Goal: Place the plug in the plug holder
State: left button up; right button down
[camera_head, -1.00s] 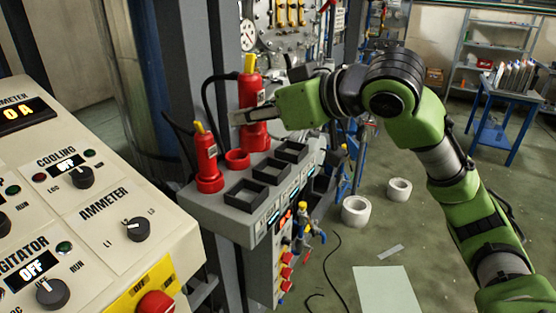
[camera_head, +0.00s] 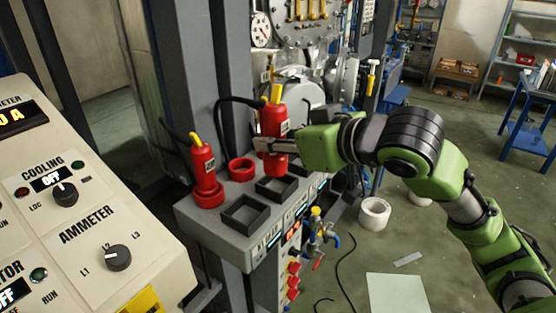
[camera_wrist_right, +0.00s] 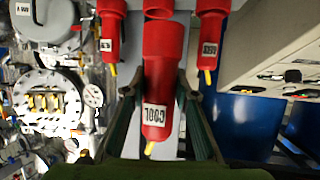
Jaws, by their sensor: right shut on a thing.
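My right gripper (camera_head: 262,145) is shut on a red plug labelled COOL. In the right wrist view the plug (camera_wrist_right: 157,85) lies between the two fingers (camera_wrist_right: 157,100), its yellow cable end toward the camera. An open red ring-shaped plug holder (camera_head: 241,168) sits on the grey panel, left of the gripper; a red ring (camera_wrist_right: 158,12) shows beyond the held plug in the wrist view. A red body (camera_head: 272,122) shows at the fingers in the head view; I cannot tell how much is the held plug or one behind it. My left gripper is not in view.
Another red plug (camera_head: 205,175) stands upright left of the open holder. The wrist view shows plugs on both sides (camera_wrist_right: 110,40) (camera_wrist_right: 210,45). Black square frames (camera_head: 245,213) line the panel front. A control console (camera_head: 90,220) fills the left foreground.

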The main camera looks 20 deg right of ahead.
jog(key=w+f, duration=0.1)
jog(key=f, duration=0.1)
jog(key=w+d+f, duration=0.1)
jog(key=w+f, duration=0.1)
jog(key=f, duration=0.1)
jog(key=w+f+p, duration=0.1)
jog(key=f, duration=0.2)
jog(key=shift+w+d+f, duration=0.15)
jog(key=shift+w+d, duration=0.05)
jog(key=shift+d, duration=0.1)
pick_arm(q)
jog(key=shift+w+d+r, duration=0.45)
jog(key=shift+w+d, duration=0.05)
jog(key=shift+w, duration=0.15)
pick_arm(e)
jog(key=shift+f, duration=0.15)
jog(key=shift+f, duration=0.15)
jog(key=c, duration=1.6)
grip_release()
jog(key=shift+f, duration=0.1)
jog(key=shift+c, duration=0.2)
jog(key=shift+s, duration=0.1)
